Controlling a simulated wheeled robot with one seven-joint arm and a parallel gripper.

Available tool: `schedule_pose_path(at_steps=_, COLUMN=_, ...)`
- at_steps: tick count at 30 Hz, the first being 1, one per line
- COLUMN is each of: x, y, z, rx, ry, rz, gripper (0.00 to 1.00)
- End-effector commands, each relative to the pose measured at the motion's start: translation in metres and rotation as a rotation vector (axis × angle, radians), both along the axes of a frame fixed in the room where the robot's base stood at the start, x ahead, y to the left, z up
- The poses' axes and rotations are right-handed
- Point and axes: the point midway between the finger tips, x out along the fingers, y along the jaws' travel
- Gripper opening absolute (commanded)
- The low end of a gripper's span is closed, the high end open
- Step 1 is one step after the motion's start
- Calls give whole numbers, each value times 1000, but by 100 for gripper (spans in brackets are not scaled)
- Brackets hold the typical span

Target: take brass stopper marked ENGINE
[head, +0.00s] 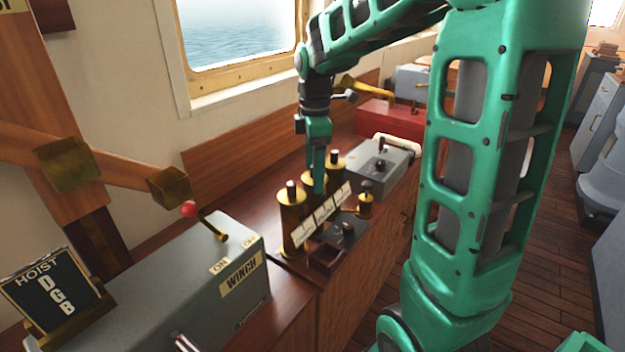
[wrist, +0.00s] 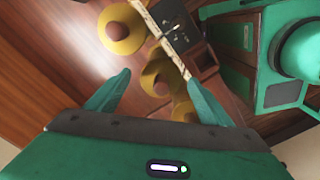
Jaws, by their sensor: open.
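Three brass cylinders with pale tops stand in a row on the wooden console: a near one (head: 292,222), a middle one (head: 307,181) partly hidden by my gripper, and a far one (head: 336,162). A label strip (head: 321,214) runs beside them; its words are too small to read, so I cannot tell which is ENGINE. My gripper (head: 318,186) points down over the middle cylinder. In the wrist view my gripper (wrist: 157,77) is open, its fingers on either side of the middle cylinder (wrist: 154,80); whether they touch is unclear.
A smaller brass piece (head: 365,206) and a dark panel (head: 343,230) lie right of the strip. The grey WINCH box (head: 190,280) with a red-knobbed lever (head: 189,209) stands in front. A grey control box (head: 378,168) and a red box (head: 390,119) stand behind.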

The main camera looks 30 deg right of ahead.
Motion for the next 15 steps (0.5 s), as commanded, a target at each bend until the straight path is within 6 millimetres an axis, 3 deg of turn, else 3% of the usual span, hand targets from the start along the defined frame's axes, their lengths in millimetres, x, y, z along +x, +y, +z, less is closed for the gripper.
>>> schedule_pose_path(at_steps=1, x=0, y=0, z=0, rx=0, ry=0, rz=0, gripper=74)
schedule_pose_path(at_steps=7, x=0, y=0, z=0, rx=0, ry=0, rz=0, gripper=28)
schedule_pose_path(at_steps=15, x=0, y=0, z=1, rx=0, ry=-1, rz=0, gripper=28)
